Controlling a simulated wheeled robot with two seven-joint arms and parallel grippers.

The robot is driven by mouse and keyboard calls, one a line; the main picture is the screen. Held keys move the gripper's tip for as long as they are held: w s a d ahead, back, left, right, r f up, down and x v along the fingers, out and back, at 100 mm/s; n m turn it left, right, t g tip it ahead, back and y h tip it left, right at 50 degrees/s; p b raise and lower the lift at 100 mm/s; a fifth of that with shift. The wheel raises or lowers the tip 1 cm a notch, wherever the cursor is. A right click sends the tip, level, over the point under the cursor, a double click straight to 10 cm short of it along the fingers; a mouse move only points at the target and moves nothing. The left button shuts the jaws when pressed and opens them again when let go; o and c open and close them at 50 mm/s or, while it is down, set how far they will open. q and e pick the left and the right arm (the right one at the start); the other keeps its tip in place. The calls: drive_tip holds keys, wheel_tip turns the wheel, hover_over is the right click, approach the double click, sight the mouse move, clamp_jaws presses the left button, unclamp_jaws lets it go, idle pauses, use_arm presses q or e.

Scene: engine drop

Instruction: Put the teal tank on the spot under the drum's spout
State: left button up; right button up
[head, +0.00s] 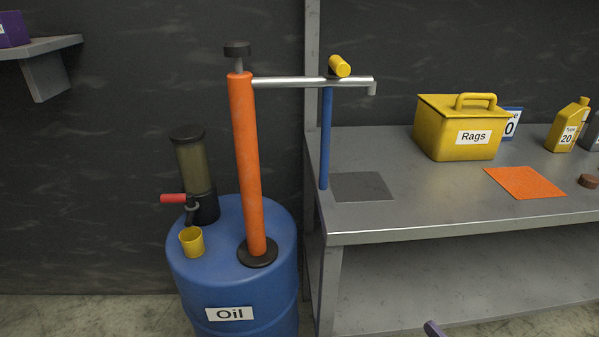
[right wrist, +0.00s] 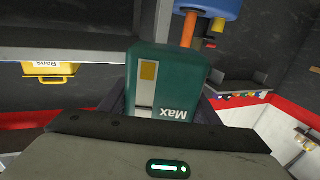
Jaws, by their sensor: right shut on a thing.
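The teal tank (right wrist: 160,85), lettered "Max" and with a yellow-and-white gauge strip, fills the middle of the right wrist view, which shows the scene upside down. My right gripper (right wrist: 165,112) is shut on it, with dark fingers at its sides. The tank does not show in the head view. There the blue oil drum (head: 230,285) carries an orange pump (head: 246,165). The pump's silver pipe ends in a short downturned spout (head: 372,88) over the workbench. A darker grey square spot (head: 360,187) lies bare on the bench below it. My left gripper is in neither view.
A blue post (head: 326,140) with a yellow top stands at the bench (head: 450,232) edge beside the spot. A yellow rags box (head: 455,140), an orange cloth (head: 525,182) and a yellow bottle (head: 566,125) stand farther right. A yellow cup (head: 192,242) sits on the drum.

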drive_tip(key=d+r+m+h, duration=0.1)
drive_tip(key=h, duration=0.1)
drive_tip(key=w+d+r+m+t+h, duration=0.1)
drive_tip(key=m+h, duration=0.1)
drive_tip(key=h, duration=0.1)
drive_tip(key=w+d+m+h, duration=0.1)
drive_tip(key=h, duration=0.1)
drive_tip(key=shift+w+d+r+m+t, duration=0.15)
drive_tip(key=shift+r+m+t, duration=0.15)
drive_tip(key=shift+r+m, duration=0.1)
drive_tip(key=w+a+r+n+g+y, duration=0.2)
drive_tip(key=a+n+g+y, duration=0.3)
drive_tip(key=a, duration=0.4)
drive_tip(key=w+a+r+n+g+y, duration=0.2)
drive_tip(key=w+a+n+g+y, duration=0.1)
drive_tip(key=a+n+y, duration=0.4)
drive_tip(key=shift+w+a+r+n+g+y, duration=0.35)
drive_tip(key=shift+a+g+y, duration=0.7)
drive_tip(key=shift+y, duration=0.75)
